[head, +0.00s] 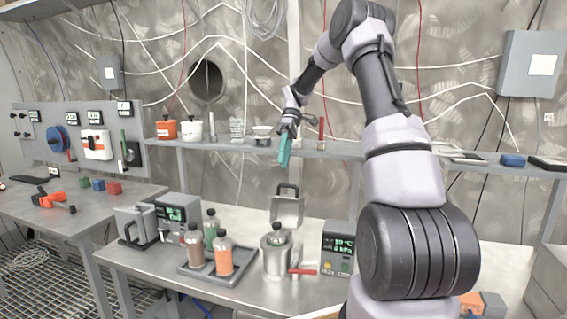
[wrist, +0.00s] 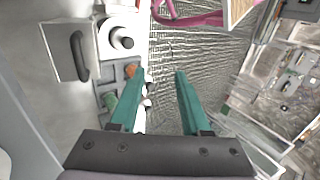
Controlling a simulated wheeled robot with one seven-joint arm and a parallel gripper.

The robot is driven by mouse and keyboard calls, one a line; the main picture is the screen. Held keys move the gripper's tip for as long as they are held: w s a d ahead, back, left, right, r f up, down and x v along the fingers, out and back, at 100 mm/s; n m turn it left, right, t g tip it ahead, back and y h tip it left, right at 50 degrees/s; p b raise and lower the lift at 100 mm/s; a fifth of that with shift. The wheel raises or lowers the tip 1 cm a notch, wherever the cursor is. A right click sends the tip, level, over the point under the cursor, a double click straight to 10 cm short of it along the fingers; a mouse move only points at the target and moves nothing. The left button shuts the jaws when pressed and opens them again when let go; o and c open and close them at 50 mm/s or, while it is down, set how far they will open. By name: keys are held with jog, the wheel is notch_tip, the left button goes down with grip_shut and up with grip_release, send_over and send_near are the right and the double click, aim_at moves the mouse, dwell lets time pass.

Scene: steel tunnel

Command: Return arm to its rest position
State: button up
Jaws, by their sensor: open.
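My gripper (head: 284,150) hangs in the air above the middle table, in front of the wall shelf, with its teal fingers pointing down. In the wrist view my gripper (wrist: 160,84) shows two teal fingers spread apart with nothing between them. My arm rises from the lower right of the head view, bends at the top and reaches down to the left.
The shelf (head: 340,152) holds small items. A left table (head: 110,207) carries coloured blocks.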

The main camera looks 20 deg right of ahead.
jog(key=s+a+r+m+t+h, duration=0.2)
jog(key=s+r+m+t, duration=0.45)
jog(key=s+r, duration=0.6)
jog(key=s+r+m+t, duration=0.1)
jog(key=s+m+t, duration=0.5)
jog(key=s, duration=0.8)
jog(key=shift+s+r+m, duration=0.2)
jog(key=shift+s+m, duration=0.15)
jog(key=shift+m, duration=0.9)
